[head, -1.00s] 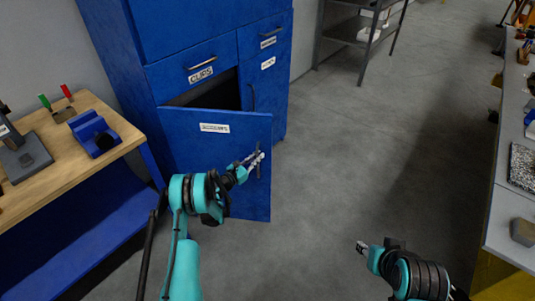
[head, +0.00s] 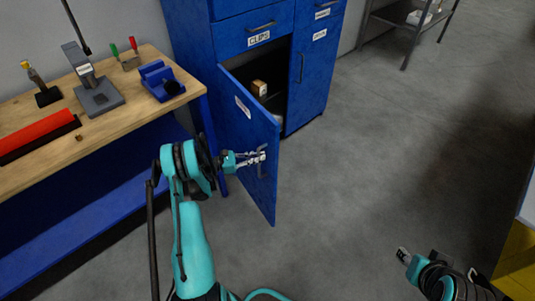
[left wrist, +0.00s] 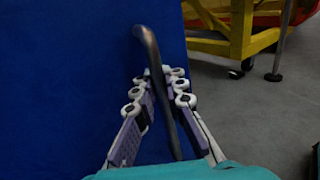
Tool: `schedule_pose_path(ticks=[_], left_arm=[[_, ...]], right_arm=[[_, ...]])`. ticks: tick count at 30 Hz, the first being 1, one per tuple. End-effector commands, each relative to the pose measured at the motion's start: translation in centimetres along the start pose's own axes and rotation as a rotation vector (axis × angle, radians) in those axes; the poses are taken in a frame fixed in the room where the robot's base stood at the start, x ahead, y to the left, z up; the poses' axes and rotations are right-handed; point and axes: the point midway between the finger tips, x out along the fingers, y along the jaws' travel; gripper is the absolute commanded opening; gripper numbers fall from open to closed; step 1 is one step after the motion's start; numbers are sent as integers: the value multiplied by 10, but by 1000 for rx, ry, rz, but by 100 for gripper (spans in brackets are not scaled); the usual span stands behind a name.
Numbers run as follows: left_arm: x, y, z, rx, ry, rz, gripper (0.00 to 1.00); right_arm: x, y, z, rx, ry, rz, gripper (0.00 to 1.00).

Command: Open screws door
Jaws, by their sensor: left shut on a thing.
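The blue screws door (head: 258,145) stands swung well out from the blue cabinet (head: 290,42), with its white label near the top. The door's dark handle (head: 262,160) is a vertical bar on its outer face. My left gripper (head: 258,156) is at this handle. In the left wrist view the handle (left wrist: 150,50) runs between the fingers of my left gripper (left wrist: 160,92), which are closed around it. My right gripper (head: 404,256) is low at the right, away from the cabinet, and its jaw state is too small to tell.
A small brown box (head: 259,88) sits inside the open compartment. A wooden workbench (head: 130,110) with tools stands left of the cabinet, close to my left arm. A grey shelf (head: 405,22) stands at the back. The floor (head: 380,150) right of the door is clear.

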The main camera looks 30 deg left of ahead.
Motion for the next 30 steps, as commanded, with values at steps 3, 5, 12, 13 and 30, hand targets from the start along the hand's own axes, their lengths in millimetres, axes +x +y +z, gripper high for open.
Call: schedule_pose_path(ticks=[3,5,12,13,30], left_arm=[[-5,-2,-1,0,3,-2,0],[-7,-2,-1,0,3,-2,0],[-8,-2,-2,0,4,-3,0],[-8,-2,-2,0,4,-3,0],[-15,-1,-1,0,2,1,20]], right_arm=[[0,0,0,0,0,0,40],[0,0,0,0,0,0,40],[0,0,0,0,0,0,40],[0,0,0,0,0,0,40],[0,0,0,0,0,0,40]])
